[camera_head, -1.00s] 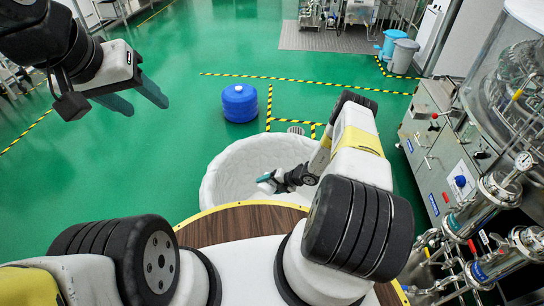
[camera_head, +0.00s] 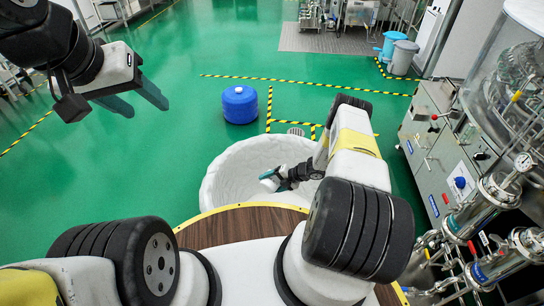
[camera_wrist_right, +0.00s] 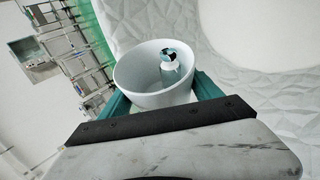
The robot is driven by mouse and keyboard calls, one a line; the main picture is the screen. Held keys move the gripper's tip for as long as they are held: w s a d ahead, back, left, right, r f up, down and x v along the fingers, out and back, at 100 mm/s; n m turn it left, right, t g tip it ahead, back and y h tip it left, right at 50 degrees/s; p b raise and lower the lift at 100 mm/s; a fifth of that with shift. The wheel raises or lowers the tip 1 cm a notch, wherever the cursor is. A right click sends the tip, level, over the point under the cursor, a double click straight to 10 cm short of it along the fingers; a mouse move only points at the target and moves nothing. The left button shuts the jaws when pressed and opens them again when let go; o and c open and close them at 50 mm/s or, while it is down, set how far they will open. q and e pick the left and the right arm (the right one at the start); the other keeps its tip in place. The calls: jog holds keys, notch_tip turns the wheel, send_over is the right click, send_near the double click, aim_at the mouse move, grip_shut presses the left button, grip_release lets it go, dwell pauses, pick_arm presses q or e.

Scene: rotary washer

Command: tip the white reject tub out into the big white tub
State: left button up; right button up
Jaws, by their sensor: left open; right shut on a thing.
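The white reject tub (camera_wrist_right: 150,85) is between the teal fingers of my right gripper (camera_wrist_right: 155,100) in the right wrist view. It looks tilted, and a small white and dark-patterned item (camera_wrist_right: 171,60) is inside it. In the head view the reject tub (camera_head: 267,185) shows only as a small pale piece beside the teal fingertip of my right gripper (camera_head: 273,175). The big white tub (camera_head: 222,180) stands on the floor, and my right gripper is over its opening. Its quilted wall fills the right of the wrist view. My left gripper (camera_head: 134,98) is open and empty at the upper left.
A blue drum (camera_head: 239,104) stands on the green floor behind the big tub. Steel machinery (camera_head: 445,150) with pipes and a glass vessel stands on the right. A brown wooden top (camera_head: 240,223) with a yellow edge lies close in front. The left floor is clear.

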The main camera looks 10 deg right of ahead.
jog(key=shift+w+d+r+m+g+y+b, duration=0.2)
jog(key=shift+r+m+g+y+b, duration=0.15)
jog(key=shift+b, duration=0.25)
jog(key=shift+w+d+r+m+g+y+b, duration=0.15)
jog(key=shift+d+m+g+y+b, duration=0.1)
jog(key=shift+y+b, duration=0.3)
dwell(0.4)
jog(key=shift+w+d+r+m+g+y, duration=0.45)
jog(key=shift+m+g+y, duration=0.15)
jog(key=shift+m+y, duration=0.15)
dwell(1.2)
jog(key=shift+s+a+n+t+h, duration=0.25)
jog(key=shift+s+n+t+h, duration=0.05)
jog(key=shift+n+h, duration=0.15)
jog(key=shift+s+a+f+h, duration=0.1)
jog(key=shift+f+h, duration=0.2)
jog(key=shift+f, duration=0.05)
jog(key=shift+n, duration=0.3)
